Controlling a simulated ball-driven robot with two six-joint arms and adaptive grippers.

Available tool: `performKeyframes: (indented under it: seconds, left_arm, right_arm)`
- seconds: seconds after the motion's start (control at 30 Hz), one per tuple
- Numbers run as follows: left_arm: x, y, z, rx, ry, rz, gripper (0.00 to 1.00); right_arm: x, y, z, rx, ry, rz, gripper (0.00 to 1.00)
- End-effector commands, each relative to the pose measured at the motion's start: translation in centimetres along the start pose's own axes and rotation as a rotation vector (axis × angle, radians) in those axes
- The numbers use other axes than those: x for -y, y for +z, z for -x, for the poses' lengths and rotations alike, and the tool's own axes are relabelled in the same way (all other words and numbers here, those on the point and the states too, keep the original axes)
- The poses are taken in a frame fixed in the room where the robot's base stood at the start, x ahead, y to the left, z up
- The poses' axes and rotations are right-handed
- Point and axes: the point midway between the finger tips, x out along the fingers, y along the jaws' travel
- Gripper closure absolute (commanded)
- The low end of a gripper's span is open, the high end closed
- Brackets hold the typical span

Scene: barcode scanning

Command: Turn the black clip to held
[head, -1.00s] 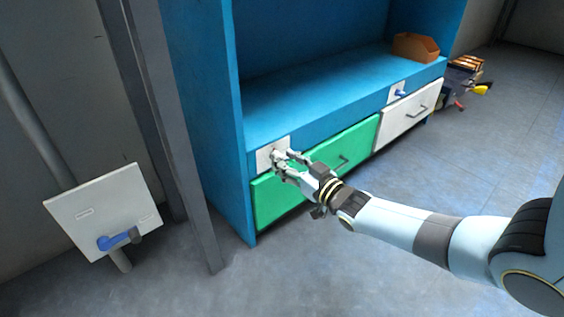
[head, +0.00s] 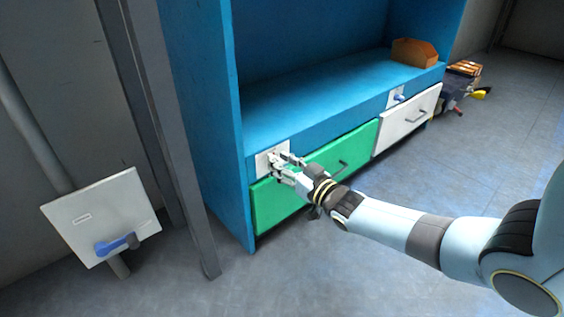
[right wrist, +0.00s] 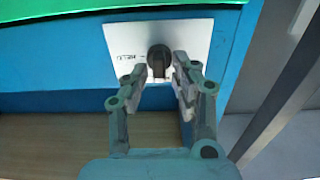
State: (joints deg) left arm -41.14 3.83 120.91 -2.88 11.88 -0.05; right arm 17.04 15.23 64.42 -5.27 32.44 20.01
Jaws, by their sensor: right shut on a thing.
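The black clip (right wrist: 159,56) is a dark knob on a white plate (right wrist: 196,36) in the right wrist view. Its narrow part points down in that picture, towards my gripper. A small upside-down label is printed on the plate left of the clip. My right gripper (right wrist: 160,72) has one finger on each side of the clip and is shut on it. In the head view, the right gripper (head: 281,164) is at the white plate (head: 262,162) above the green drawer, and its fingers hide the clip. My left gripper is not in view.
The blue cabinet (head: 300,110) has a green drawer (head: 275,205) and a white drawer (head: 392,134). A blue clip (head: 398,98) is on another plate at right. A white panel with a blue handle (head: 115,245) stands at left beside a grey post (head: 180,130). An orange-brown bin (head: 414,52) sits on the shelf.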

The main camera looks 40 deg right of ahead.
Motion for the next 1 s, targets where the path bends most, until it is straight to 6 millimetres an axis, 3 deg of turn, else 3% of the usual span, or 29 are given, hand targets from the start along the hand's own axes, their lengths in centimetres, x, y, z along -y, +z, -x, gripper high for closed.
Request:
performKeyframes:
  seconds: [0.37,0.7,1.0]
  left_arm:
    - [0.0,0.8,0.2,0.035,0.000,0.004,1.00]
    - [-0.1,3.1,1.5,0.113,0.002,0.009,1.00]
    - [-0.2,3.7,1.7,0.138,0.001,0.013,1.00]
  right_arm:
    - [-0.2,0.0,0.0,0.001,0.000,-0.160,1.00]
    - [-0.6,0.2,0.0,0.002,0.001,-0.471,1.00]
    - [-0.9,0.4,0.0,0.001,0.001,-0.756,1.00]
